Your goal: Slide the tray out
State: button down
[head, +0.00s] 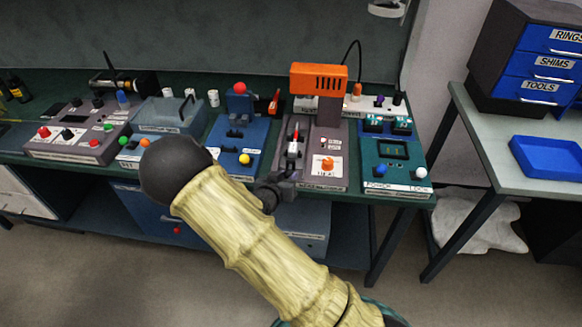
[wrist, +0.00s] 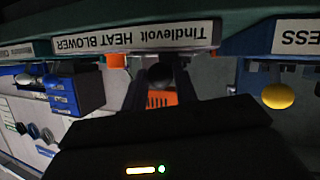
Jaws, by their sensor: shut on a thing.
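My gripper (head: 272,193) is at the front edge of the heat blower (head: 327,182), low at its left corner. In the wrist view, my gripper (wrist: 161,88) has its two dark fingers around a small dark knob-like part (wrist: 160,72) at the blower's front, below its label (wrist: 135,37). I take this part to be the tray's handle; the tray itself cannot be told apart clearly. The orange blower head (head: 318,78) hangs above a narrow channel with a pale piece (head: 293,143). My forearm and fingers hide part of the channel's front end.
The blue press with a yellow knob (head: 245,158) stands close on the left. A teal power unit (head: 395,160) stands on the right. The blower has an orange knob (head: 327,164). A side table holds a blue bin (head: 548,158) and drawers (head: 545,65). The floor before the bench is open.

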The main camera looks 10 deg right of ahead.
jog(key=shift+s, duration=0.2)
jog(key=c, duration=1.1)
grip_release()
jog(key=shift+a, duration=0.1)
jog(key=v, duration=1.7)
jog(key=shift+s+p, duration=0.25)
jog(key=shift+p, duration=0.15)
jog(key=shift+w, duration=0.15)
